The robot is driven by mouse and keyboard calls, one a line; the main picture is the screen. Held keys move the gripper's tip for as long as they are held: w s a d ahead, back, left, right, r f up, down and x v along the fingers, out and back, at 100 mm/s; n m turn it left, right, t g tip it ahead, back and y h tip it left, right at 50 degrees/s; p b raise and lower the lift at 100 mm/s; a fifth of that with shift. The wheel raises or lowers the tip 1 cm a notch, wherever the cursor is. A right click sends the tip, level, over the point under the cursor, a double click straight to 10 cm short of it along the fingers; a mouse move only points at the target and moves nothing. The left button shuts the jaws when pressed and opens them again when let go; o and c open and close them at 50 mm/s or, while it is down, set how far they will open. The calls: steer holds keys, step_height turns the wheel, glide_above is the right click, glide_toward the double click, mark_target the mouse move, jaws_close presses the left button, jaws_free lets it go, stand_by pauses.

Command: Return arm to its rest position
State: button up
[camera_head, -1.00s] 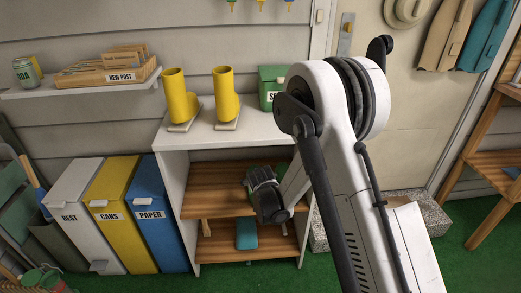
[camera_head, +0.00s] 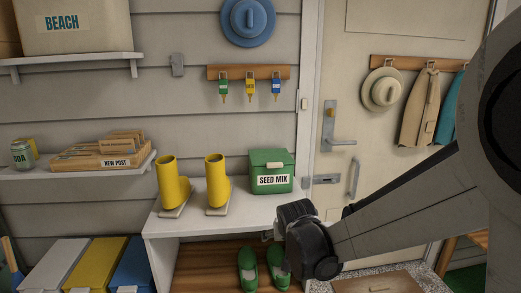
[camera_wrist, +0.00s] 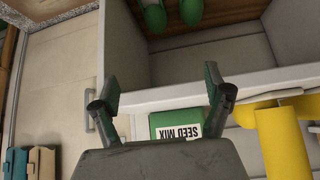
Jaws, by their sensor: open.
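My gripper (camera_wrist: 160,85) is open in the wrist view, its two dark fingers spread apart with nothing between them. In the head view my arm comes in from the right. Its dark wrist end is in front of the white shelf unit (camera_head: 163,225), just below and right of the green seed mix box (camera_head: 271,171). The fingers are mostly hidden there. The seed mix box also shows upside down in the wrist view (camera_wrist: 172,123), beyond the gripper.
Yellow boots (camera_head: 172,182) stand on the unit's top. Green shoes (camera_head: 248,268) rest on its shelf. Bins (camera_head: 96,262) stand at lower left. Keys (camera_head: 250,88) hang on the wall. A door (camera_head: 345,120) with a handle is behind my arm.

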steer(key=s+d+r+p, duration=0.2)
steer(key=s+d+r, duration=0.6)
steer(key=s+r, duration=0.4)
steer(key=s+d+r+p, duration=0.1)
steer(key=s+d, duration=0.1)
steer(key=s, duration=0.7)
steer(key=s+d+r+g+p, duration=0.1)
steer(key=s+d, duration=0.1)
steer(key=s, duration=0.7)
steer(key=shift+s+d+r+m+p, duration=0.25)
steer(key=shift+d+m+p, duration=0.05)
steer(key=shift+d, duration=0.05)
